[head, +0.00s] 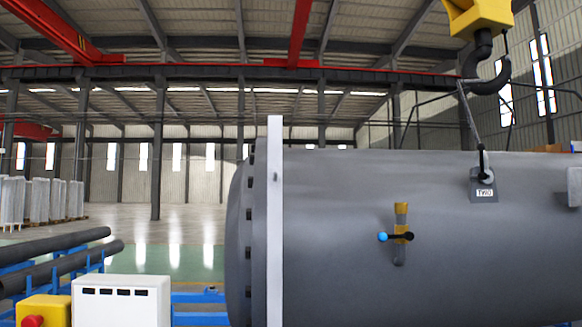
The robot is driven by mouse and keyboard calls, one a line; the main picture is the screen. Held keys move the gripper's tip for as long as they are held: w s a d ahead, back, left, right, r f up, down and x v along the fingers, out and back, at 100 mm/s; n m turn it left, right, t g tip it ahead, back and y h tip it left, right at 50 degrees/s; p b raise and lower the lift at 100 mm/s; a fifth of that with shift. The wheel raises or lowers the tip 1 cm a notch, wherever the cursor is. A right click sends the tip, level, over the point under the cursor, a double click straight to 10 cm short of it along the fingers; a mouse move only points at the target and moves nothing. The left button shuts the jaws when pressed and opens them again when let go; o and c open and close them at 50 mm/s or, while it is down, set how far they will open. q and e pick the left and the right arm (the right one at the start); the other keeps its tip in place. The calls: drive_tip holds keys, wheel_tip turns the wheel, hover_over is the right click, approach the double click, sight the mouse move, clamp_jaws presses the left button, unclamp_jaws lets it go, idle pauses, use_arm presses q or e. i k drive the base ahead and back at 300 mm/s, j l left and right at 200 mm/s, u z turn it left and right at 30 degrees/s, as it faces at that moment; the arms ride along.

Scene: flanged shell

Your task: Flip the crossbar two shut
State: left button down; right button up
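A small brass valve (401,215) stands on the side of the large grey flanged shell (340,190). A short bar with a blue knob (382,237) at its left end and a dark right end (408,237) lies about level across the valve, crosswise to the upright brass body. A label plate (484,193) on the shell, up and to the right of the valve, has small lettering that seems to read "TWO". Neither of my grippers is in view.
A tall pale flange plate (274,220) stands at the shell's left end. A white box (121,300) and a yellow box with a red button (44,311) are at lower left.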

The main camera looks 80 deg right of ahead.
sight(480, 147)
drive_tip(key=z, duration=3.8)
drive_tip(key=i+l, duration=0.6)
drive_tip(key=i+l+u, duration=0.1)
drive_tip(key=i+l, duration=0.45)
drive_tip(key=l, duration=0.15)
drive_tip(key=i+l, duration=0.55)
drive_tip(key=l, duration=0.15)
